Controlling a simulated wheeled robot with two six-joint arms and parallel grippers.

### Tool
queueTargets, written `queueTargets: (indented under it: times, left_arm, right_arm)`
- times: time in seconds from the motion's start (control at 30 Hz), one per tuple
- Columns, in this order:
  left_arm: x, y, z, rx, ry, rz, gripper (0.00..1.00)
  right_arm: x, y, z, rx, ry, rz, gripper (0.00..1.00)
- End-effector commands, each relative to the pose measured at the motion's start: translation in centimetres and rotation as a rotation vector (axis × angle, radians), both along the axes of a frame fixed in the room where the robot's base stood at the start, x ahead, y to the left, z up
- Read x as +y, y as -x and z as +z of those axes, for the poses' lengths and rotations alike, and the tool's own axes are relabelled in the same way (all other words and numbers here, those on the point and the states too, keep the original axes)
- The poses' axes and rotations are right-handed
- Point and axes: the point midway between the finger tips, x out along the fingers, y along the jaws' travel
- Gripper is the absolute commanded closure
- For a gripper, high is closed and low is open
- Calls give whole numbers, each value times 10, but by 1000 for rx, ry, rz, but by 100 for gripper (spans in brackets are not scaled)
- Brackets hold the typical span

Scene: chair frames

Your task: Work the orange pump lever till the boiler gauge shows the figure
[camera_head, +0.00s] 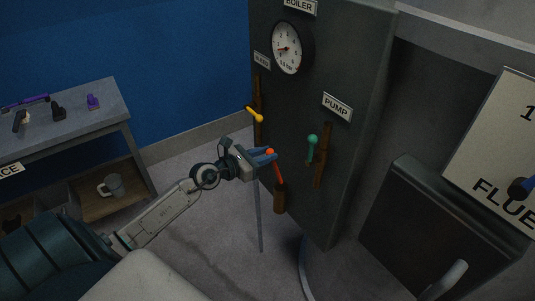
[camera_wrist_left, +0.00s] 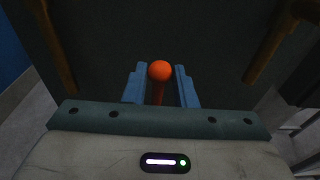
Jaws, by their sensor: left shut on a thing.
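The orange pump lever (camera_head: 277,172) rises from a brown bracket low on the dark boiler panel, leaning left, with a round orange knob on top. My left gripper (camera_head: 268,154) is shut on it near the knob. In the left wrist view the knob (camera_wrist_left: 160,71) shows between the blue fingers (camera_wrist_left: 161,88). The boiler gauge (camera_head: 288,48) is a round white dial high on the panel under the BOILER plate; its needle points to the left side, and the exact reading is too small to tell. My right gripper is not in view.
A teal-handled lever (camera_head: 312,147) stands under the PUMP plate (camera_head: 337,107), and a yellow-handled lever (camera_head: 256,115) is at the panel's left. A grey bench (camera_head: 70,118) with small tools stands left. A FLUE sign (camera_head: 495,150) and dark box (camera_head: 430,225) are right.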

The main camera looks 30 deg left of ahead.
Motion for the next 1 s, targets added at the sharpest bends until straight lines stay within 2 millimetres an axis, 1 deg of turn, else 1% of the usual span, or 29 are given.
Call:
queueTargets:
  times: [0.03, 0.3, 0.4, 0.53, 0.8, 0.87, 1.0]
  left_arm:
    - [3, 7, -10, 10, -4, -2, 90]
    - [14, 35, -26, 12, -6, -2, 90]
    - [18, 44, -29, 10, -6, -2, 90]
    - [20, 49, -29, 10, -3, -1, 90]
    - [20, 49, -27, 8, -1, -1, 91]
    - [21, 50, -30, 8, -2, -1, 91]
    - [25, 60, -45, 9, -3, -3, 90]
  right_arm:
    - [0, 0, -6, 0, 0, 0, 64]
    - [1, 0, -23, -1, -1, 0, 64]
    - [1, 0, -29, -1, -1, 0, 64]
    - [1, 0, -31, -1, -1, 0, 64]
    - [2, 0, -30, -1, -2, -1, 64]
    - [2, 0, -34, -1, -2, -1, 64]
    - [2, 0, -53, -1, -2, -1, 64]
